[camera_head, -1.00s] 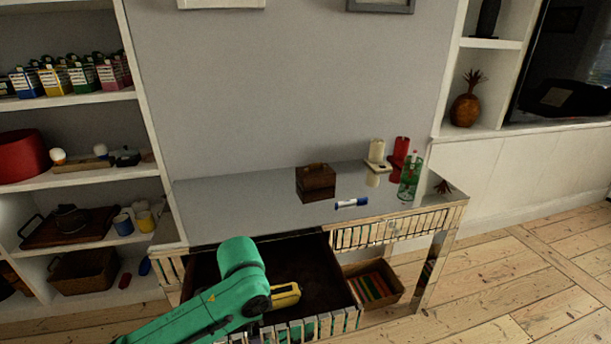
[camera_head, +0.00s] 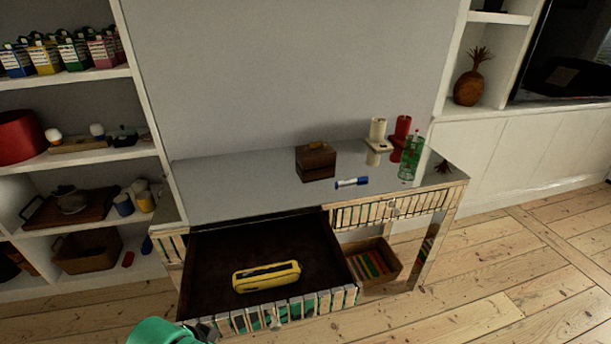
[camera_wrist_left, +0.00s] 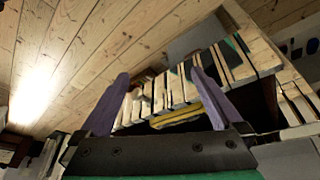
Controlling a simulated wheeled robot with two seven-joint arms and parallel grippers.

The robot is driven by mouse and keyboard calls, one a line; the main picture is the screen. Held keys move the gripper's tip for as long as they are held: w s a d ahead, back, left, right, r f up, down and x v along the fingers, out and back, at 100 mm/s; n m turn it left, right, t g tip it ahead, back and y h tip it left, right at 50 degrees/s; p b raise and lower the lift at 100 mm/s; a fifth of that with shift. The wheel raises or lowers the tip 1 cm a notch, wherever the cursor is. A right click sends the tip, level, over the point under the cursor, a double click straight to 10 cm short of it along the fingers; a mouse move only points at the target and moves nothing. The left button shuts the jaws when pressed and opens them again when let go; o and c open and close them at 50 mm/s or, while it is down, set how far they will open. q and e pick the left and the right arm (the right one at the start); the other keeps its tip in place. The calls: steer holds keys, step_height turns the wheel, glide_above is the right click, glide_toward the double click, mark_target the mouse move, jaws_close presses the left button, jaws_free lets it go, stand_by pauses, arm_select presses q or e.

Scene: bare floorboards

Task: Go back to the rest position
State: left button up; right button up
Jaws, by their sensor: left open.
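My left arm shows in the head view only as a green link at the bottom edge, in front of the open drawer (camera_head: 209,262). In the left wrist view my left gripper (camera_wrist_left: 156,92) is open, with two purple fingers spread apart and nothing between them. The drawer's striped front shows beyond the fingers there. A yellow case (camera_head: 266,277) lies in the drawer, near its front, clear of the gripper. Its yellow edge (camera_wrist_left: 178,117) also shows in the left wrist view. My right gripper is not in view.
The mirrored console table (camera_head: 235,192) bears a wooden box (camera_head: 315,161), a blue-and-white marker (camera_head: 351,183), candles and a green glass (camera_head: 411,160). A basket (camera_head: 372,264) stands under it. Shelves (camera_head: 85,160) stand at left. Floor at right is clear.

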arm_select(q)
steer(key=s+a+f+n+y, duration=0.1)
steer(key=s+a+n+y, duration=0.1)
steer(key=s+a, duration=0.3)
steer(key=s+a+f+g, duration=0.1)
steer(key=s+f, duration=0.1)
steer(key=f, duration=1.1)
steer(key=s+f+g, duration=0.1)
steer(key=s+f, duration=0.1)
steer(key=f, duration=1.2)
steer(key=s+a+f, duration=0.2)
steer(key=s+f, duration=0.8)
steer(key=s, duration=0.4)
steer(key=shift+a+f+g, duration=0.35)
steer(key=shift+g, duration=0.05)
steer(key=shift+s, duration=0.1)
steer(key=shift+c, duration=0.3)
